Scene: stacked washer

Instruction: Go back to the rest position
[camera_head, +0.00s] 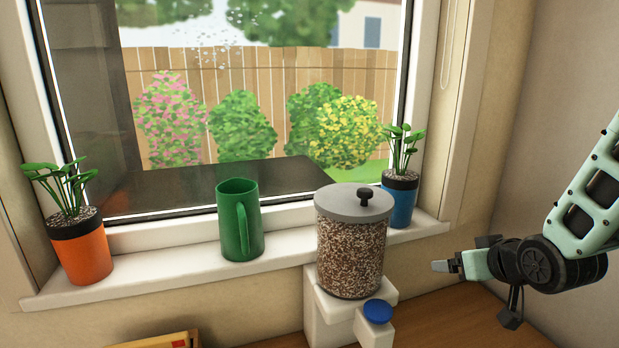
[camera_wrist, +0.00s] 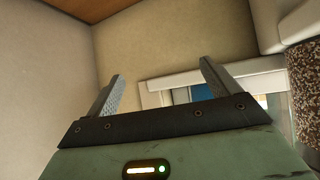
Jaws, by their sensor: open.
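My gripper (camera_head: 441,266) is at the right in the head view, with its fingers pointing left toward the jar. It is apart from the jar and the sill. In the wrist view my gripper (camera_wrist: 160,88) shows two grey fingers spread wide apart, with nothing between them. The speckled brown jar (camera_head: 351,248) with a grey lid and black knob stands upright on a white stand (camera_head: 322,313). The jar also shows at the right edge of the wrist view (camera_wrist: 306,85).
A green mug (camera_head: 238,222), an orange potted plant (camera_head: 82,250) and a blue potted plant (camera_head: 398,200) stand on the white window sill (camera_head: 172,270). The brown wooden top (camera_head: 445,322) is clear at lower right.

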